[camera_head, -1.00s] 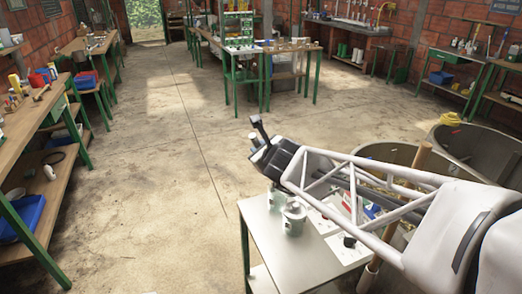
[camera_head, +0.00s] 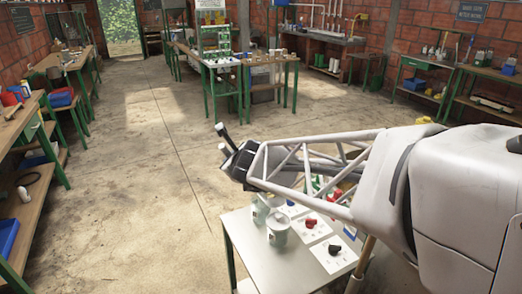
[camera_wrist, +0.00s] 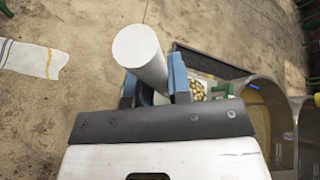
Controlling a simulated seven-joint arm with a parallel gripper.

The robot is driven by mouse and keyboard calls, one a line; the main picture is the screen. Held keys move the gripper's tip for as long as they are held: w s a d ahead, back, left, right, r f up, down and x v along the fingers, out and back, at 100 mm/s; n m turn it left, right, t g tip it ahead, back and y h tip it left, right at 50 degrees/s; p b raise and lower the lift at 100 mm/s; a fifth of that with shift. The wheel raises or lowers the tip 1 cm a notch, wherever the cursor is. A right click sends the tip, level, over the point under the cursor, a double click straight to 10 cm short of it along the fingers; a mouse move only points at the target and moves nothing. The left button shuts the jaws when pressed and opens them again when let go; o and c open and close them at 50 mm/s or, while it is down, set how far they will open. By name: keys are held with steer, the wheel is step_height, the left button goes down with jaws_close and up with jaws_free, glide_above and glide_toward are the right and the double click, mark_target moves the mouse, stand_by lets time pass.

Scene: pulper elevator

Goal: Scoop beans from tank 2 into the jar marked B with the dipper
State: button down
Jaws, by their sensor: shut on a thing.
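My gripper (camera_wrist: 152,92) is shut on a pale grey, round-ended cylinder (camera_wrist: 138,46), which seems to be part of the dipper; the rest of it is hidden. In the head view, my gripper (camera_head: 232,158) hangs beyond the small table's back edge, up and left of two pale lidded jars (camera_head: 277,232) (camera_head: 260,210). I cannot read any letter on them. In the wrist view, a round metal tank (camera_wrist: 283,105) stands at the right with brownish contents; its number is not visible. Pale beans (camera_wrist: 197,89) show in a container just right of the fingers.
The small table (camera_head: 270,268) also carries white panels with a red knob (camera_head: 310,223) and a black knob (camera_head: 333,250). A workbench (camera_head: 20,125) runs along the left. Open concrete floor (camera_head: 150,200) lies between. My arm covers the right side.

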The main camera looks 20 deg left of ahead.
steer(key=shift+a, duration=0.25)
steer(key=shift+w+a+g+h, duration=0.2)
steer(key=shift+a+g+h, duration=0.15)
steer(key=shift+a, duration=0.3)
steer(key=shift+w+a+n+h, duration=0.2)
steer(key=shift+a+h, duration=0.1)
steer(key=shift+a, duration=0.3)
steer(key=shift+w+a+n+h, duration=0.1)
steer(key=shift+a+n+h, duration=0.15)
steer(key=shift+a, duration=0.3)
steer(key=shift+w+a+f+n+g+h, duration=1)
steer(key=shift+a+f+h, duration=1.75)
steer(key=shift+a, duration=2.05)
steer(key=a+f+n+g+h, duration=0.1)
steer(key=a+f+h, duration=0.1)
steer(key=f+h, duration=0.4)
steer(key=w+a+f+n+g+h, duration=0.1)
steer(key=a+f+n+h, duration=0.1)
steer(key=f+h, duration=0.4)
steer(key=shift+w+a, duration=0.3)
steer(key=shift+f+g+h, duration=0.1)
steer(key=shift+g+h, duration=0.15)
